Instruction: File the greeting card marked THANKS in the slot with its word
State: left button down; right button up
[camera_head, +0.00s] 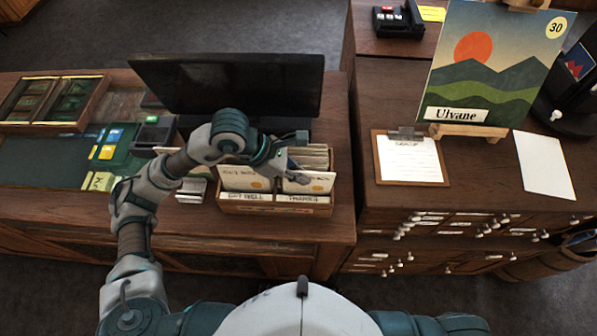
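A wooden card box (275,209) stands on the counter with two labelled front slots, GET WELL (246,197) on the left and THANKS (302,199) on the right. A pale card (245,180) stands behind the GET WELL label. Another pale card (309,184) with a yellow-orange mark stands behind the THANKS label; its printed word is too small to read surely. My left gripper (298,152) is just above the right half of the box, close to the top of that card. Its fingers look apart, with no card seen between them. My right gripper is out of view.
A dark monitor (230,85) stands behind the box. A card terminal (152,135) and a small holder (191,189) are to its left. On the right cabinet are a clipboard (409,160), a white sheet (543,165) and a mountain picture (490,65) marked Ulvane.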

pick_arm(q)
jog(key=shift+f, duration=0.15)
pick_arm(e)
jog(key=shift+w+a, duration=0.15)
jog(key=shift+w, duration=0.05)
pick_arm(q)
jog(key=shift+a, duration=0.6)
jog(key=c, duration=1.2)
grip_release()
jog(key=shift+c, duration=0.2)
jog(key=v, duration=1.1)
jog(key=shift+r, duration=0.35)
jog(key=shift+w+d, duration=0.1)
jog(key=shift+a, duration=0.25)
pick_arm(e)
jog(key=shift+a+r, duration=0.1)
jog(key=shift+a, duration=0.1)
